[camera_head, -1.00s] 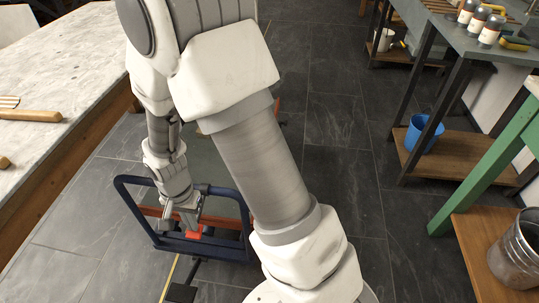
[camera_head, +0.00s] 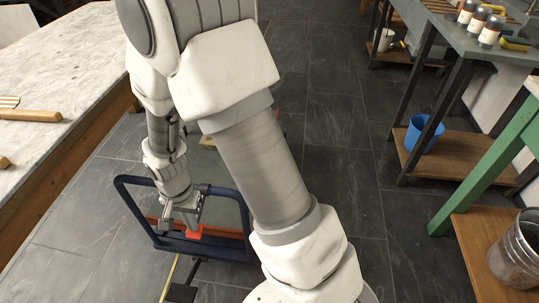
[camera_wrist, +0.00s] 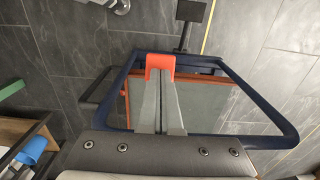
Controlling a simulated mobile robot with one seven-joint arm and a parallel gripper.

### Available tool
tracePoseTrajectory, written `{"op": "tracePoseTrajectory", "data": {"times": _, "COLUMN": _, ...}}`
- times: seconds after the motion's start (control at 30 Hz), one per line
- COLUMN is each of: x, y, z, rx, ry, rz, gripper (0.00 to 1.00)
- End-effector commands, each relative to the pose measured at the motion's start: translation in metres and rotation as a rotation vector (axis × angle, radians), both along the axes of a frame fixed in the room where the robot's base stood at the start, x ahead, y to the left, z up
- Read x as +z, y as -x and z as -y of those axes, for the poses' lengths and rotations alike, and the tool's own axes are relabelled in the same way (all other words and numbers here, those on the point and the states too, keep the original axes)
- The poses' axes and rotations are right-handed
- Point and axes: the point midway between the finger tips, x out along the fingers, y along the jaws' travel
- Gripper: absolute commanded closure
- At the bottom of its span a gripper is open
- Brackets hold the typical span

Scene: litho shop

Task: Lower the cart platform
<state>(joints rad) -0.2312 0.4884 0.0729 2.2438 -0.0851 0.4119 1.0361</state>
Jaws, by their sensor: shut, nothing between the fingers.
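The cart stands on the floor with its dark blue handle frame (camera_head: 133,208) toward me; the frame also shows in the wrist view (camera_wrist: 270,92). Its grey-green platform (camera_wrist: 205,103) with an orange-red edge (camera_head: 240,233) lies beyond and below the handle, partly hidden by my arm. A small red-orange lever (camera_wrist: 160,62) sits at the handle's crossbar; it also shows in the head view (camera_head: 194,231). My gripper (camera_head: 188,222) is shut and empty, its fingertips right at the lever, apparently touching it. In the wrist view the grey fingers (camera_wrist: 160,84) overlap the lever.
A black pedal (camera_head: 181,292) sticks out near the floor on my side of the cart. A marble-topped table (camera_head: 70,85) stands at left. At right are a dark workbench, a blue bucket (camera_head: 422,134) on a shelf and a green-legged table (camera_head: 490,160). The floor between is clear.

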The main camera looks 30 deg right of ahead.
Motion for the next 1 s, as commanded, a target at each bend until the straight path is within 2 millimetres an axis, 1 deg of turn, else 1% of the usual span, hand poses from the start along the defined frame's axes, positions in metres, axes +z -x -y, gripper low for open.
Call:
{"op": "tracePoseTrajectory", "data": {"times": 0.17, "x": 0.022, "y": 0.0, "z": 0.0, "rx": -0.001, "ry": 0.001, "rz": 0.001, "gripper": 1.0}}
{"op": "tracePoseTrajectory", "data": {"times": 0.4, "x": 0.067, "y": 0.0, "z": 0.0, "rx": 0.0, "ry": 0.0, "rz": 0.001, "gripper": 1.0}}
{"op": "tracePoseTrajectory", "data": {"times": 0.5, "x": 0.08, "y": 0.0, "z": 0.0, "rx": -0.001, "ry": 0.001, "rz": 0.001, "gripper": 1.0}}
{"op": "tracePoseTrajectory", "data": {"times": 0.57, "x": 0.083, "y": 0.0, "z": 0.0, "rx": -0.001, "ry": 0.0, "rz": 0.0, "gripper": 1.0}}
{"op": "tracePoseTrajectory", "data": {"times": 1.0, "x": 0.08, "y": 0.0, "z": 0.0, "rx": 0.0, "ry": 0.0, "rz": 0.0, "gripper": 1.0}}
